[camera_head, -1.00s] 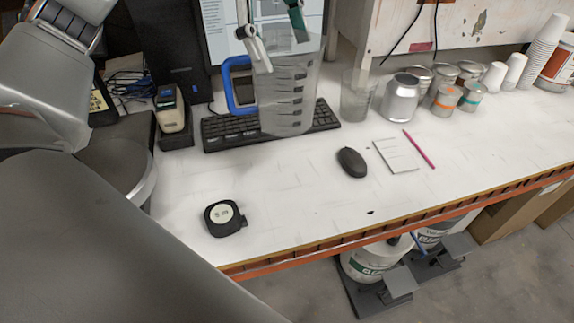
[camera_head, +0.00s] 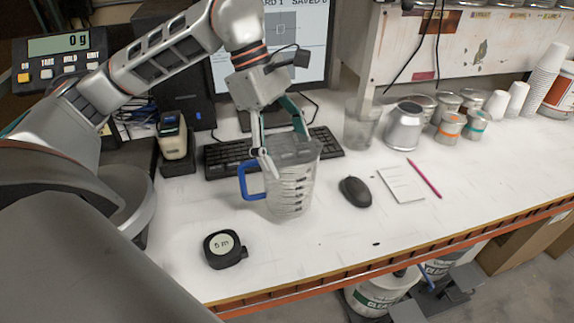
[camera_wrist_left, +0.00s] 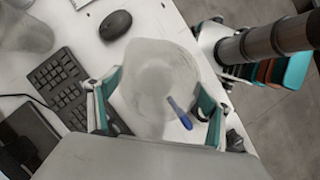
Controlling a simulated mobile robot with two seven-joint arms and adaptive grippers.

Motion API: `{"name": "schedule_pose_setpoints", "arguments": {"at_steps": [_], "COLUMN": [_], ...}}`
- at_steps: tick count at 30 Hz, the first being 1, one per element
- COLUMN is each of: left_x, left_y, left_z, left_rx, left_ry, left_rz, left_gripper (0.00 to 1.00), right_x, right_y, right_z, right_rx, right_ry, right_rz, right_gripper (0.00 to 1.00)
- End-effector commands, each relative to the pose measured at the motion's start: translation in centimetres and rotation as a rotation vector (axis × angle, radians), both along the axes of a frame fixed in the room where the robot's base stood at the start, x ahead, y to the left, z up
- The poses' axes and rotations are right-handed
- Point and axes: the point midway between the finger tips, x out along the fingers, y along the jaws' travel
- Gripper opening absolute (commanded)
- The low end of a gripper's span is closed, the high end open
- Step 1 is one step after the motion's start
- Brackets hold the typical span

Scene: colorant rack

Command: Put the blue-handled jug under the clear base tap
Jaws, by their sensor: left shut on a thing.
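The clear jug (camera_head: 290,188) with dark volume marks and a blue handle (camera_head: 252,181) is upright over the bench, in front of the keyboard. My left gripper (camera_head: 284,145) comes down from above and is shut on the jug near its rim. I cannot tell whether the jug's base touches the bench. In the left wrist view the jug (camera_wrist_left: 158,85) lies between the teal fingers of my left gripper (camera_wrist_left: 157,95). White tanks labelled CLEAR (camera_head: 375,297) stand below the bench's front edge; their taps are not clearly seen. My right gripper is not identifiable.
A tape measure (camera_head: 224,249) lies front left of the jug. A mouse (camera_head: 355,191), notepad (camera_head: 401,183) and pink pen (camera_head: 424,178) lie right. A clear beaker (camera_head: 361,124) and metal cans (camera_head: 403,127) stand behind. The bench's front strip is mostly clear.

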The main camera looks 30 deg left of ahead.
Motion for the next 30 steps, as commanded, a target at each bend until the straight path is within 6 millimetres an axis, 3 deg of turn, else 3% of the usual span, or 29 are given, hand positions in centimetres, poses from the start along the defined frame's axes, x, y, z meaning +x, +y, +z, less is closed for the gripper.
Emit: {"name": "schedule_pose_setpoints", "arguments": {"at_steps": [10,23,24,25,30], "left_x": [-0.1,0.0,0.0,0.0,0.0], "left_y": [0.0,0.0,0.0,0.0,0.0], "left_z": [-3.8,-4.4,-4.3,-4.3,-4.3], "left_rx": [0.001,0.0,0.0,0.0,0.0], "left_ry": [0.001,-0.001,-0.001,-0.001,0.0], "left_rz": [0.001,0.0,0.0,0.0,0.0], "left_gripper": [0.44,0.44,0.89,0.96,0.96], "right_x": [-0.1,0.0,0.0,0.0,0.1], "right_y": [0.0,0.0,0.0,0.0,0.0], "right_z": [-0.4,-0.5,-0.4,-0.4,-0.3], "right_rx": [-0.001,0.0,0.0,0.0,0.001], "right_ry": [0.005,0.003,0.003,0.003,0.0], "right_rz": [-0.001,-0.002,-0.002,-0.002,-0.003], "right_gripper": [0.4,0.4,0.4,0.4,0.4]}}
